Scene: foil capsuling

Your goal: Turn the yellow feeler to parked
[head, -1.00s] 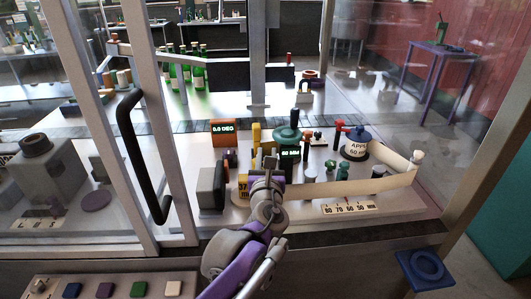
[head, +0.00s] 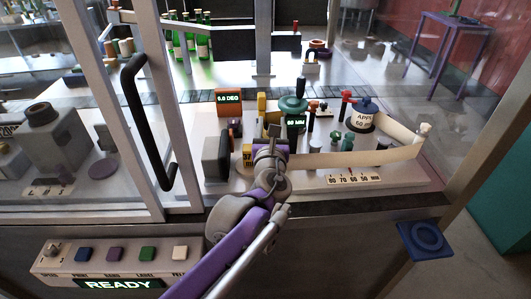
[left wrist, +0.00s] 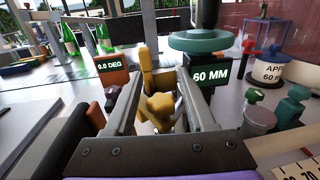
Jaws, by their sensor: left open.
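The yellow feeler (left wrist: 160,105) shows in the left wrist view as a yellow upright with a rounded knob in front, between my open fingers. I cannot tell whether either finger touches it. In the head view a yellow upright (head: 262,103) stands just beyond my left gripper (head: 270,143), whose wrist hides its lower part. My left gripper also shows in the left wrist view (left wrist: 160,84), its two fingers spread and pointing away. My right gripper is not in view.
An orange display reading 0.0 DEG (head: 228,98) stands behind. A green handwheel (head: 293,104) with a 60 MM display (left wrist: 209,75) is close on the right. A grey block (head: 216,160) stands left. A door frame with a black handle (head: 145,120) borders the opening.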

